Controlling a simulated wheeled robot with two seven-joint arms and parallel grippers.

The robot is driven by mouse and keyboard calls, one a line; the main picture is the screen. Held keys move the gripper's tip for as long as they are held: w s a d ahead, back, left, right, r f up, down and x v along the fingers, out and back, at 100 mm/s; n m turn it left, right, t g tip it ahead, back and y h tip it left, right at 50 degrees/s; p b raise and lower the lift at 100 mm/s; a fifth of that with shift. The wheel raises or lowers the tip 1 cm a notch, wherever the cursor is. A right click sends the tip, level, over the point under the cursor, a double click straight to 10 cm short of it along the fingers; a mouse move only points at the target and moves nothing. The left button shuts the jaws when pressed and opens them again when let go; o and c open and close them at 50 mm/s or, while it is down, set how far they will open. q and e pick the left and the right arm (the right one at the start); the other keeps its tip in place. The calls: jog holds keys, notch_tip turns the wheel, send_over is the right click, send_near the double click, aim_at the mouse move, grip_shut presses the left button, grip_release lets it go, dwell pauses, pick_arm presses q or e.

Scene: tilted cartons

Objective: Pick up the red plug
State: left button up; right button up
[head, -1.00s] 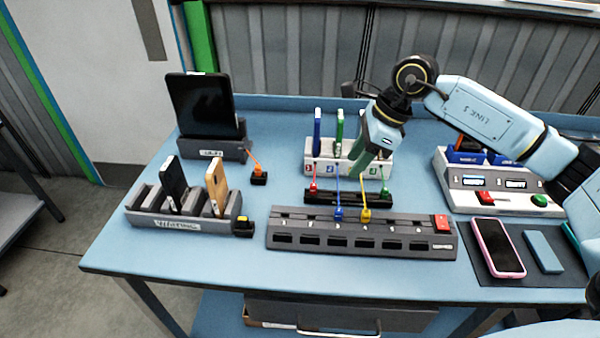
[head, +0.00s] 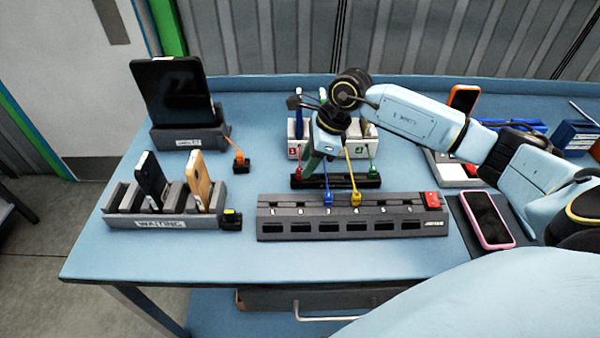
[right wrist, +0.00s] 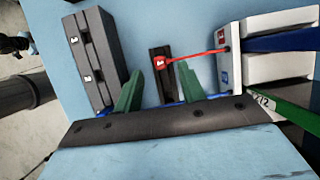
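The red plug (head: 298,170) sits at the left end of a black holder strip (head: 340,183) behind the grey power strip. Its red cable runs to the white numbered dock in the right wrist view, where the plug (right wrist: 160,62) also shows. My right gripper (head: 308,168) is over that left end, fingers pointing down, partly hiding the area. In the right wrist view its two green fingers (right wrist: 160,72) are apart, with the plug seen between and just beyond the tips. No contact is visible. My left gripper is not in view.
The grey power strip (head: 290,228) stands in front, with blue (head: 328,198) and yellow (head: 356,198) plugs. A green plug (head: 372,172) is at the holder's right end. The white dock (head: 292,150) stands behind. The table front is clear.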

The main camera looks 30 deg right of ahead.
aim_at(301, 169)
jog(key=x, duration=0.2)
jog(key=shift+w+a+f, duration=0.2)
jog(key=shift+f, duration=0.1)
jog(key=shift+a+f, duration=0.1)
jog(key=shift+f, duration=0.1)
jog(key=shift+c, duration=0.3)
grip_shut()
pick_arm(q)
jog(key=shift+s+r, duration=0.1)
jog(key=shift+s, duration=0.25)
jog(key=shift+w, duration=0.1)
pick_arm(e)
notch_tip(301, 169, up, 10)
pick_arm(q)
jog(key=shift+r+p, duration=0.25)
jog(key=shift+p, duration=0.1)
pick_arm(e)
jog(key=shift+r, duration=0.7)
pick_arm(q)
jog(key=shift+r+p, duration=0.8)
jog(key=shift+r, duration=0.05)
pick_arm(e)
jog(key=shift+r, duration=1.45)
